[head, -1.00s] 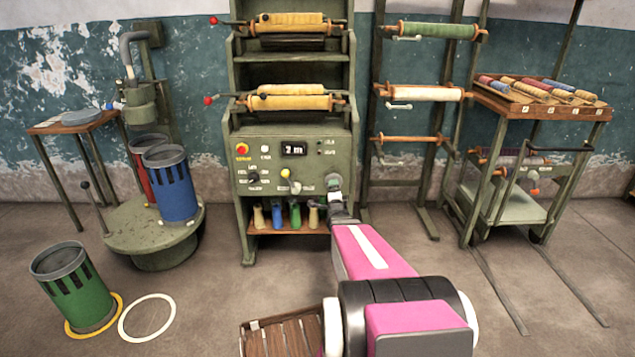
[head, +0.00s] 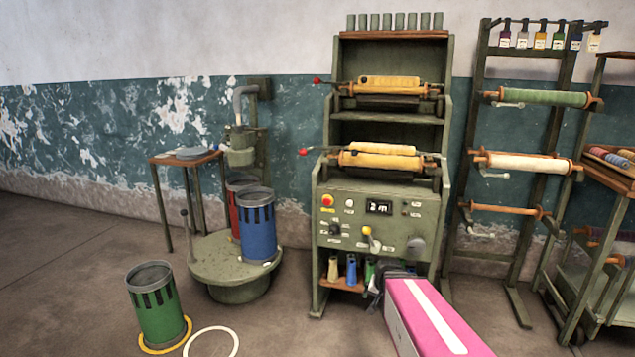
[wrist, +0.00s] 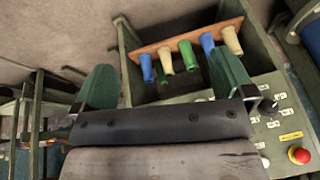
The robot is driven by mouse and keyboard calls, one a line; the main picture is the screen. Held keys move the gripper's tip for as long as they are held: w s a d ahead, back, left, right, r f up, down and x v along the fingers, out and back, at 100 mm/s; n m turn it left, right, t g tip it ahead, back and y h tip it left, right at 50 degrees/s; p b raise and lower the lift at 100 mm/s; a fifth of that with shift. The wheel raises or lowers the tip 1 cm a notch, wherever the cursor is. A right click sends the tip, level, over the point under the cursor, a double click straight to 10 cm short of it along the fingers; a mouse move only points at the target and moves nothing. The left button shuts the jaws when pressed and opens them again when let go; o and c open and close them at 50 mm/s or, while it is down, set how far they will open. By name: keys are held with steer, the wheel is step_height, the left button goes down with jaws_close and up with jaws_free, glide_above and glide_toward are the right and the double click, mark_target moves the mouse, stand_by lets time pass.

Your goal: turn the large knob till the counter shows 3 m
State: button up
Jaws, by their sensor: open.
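The green machine's control panel (head: 345,202) has a small dark counter (head: 379,207) that reads 2 m. A large round grey knob (head: 415,246) sits at the panel's lower right. In the wrist view the gripper body hides the part of the panel where this knob would be. My gripper (head: 374,288) is in front of the lower shelf, below and left of the grey knob and apart from it. In the wrist view my gripper (wrist: 162,66) has its two green fingers wide apart, with nothing held between them.
The panel also has a yellow-knobbed lever (head: 367,232), a black selector knob (head: 335,229) and a red button (head: 327,200). Several bobbins stand on the low shelf (wrist: 185,38) beyond my fingers. A blue can (head: 257,226) stands left of the machine, a roller rack (head: 510,160) right.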

steer(key=s+a+r+n+g, duration=0.1)
steer(key=s+a+n+g, duration=0.2)
steer(key=s, duration=0.5)
steer(key=shift+s+a+r+n+g, duration=0.2)
steer(key=shift+s+r+n+g, duration=0.2)
steer(key=shift+n+g, duration=0.25)
steer(key=shift+w, duration=0.15)
steer(key=n+t+h, duration=0.4)
steer(key=t+h, duration=0.1)
steer(key=t, duration=1.3)
glide_toward(416, 248)
steer(key=w, duration=0.2)
steer(key=shift+g, duration=0.25)
steer(key=x, duration=1.1)
steer(key=shift+s+d+r, duration=0.1)
steer(key=shift+d+r, duration=0.1)
steer(key=shift+r, duration=0.1)
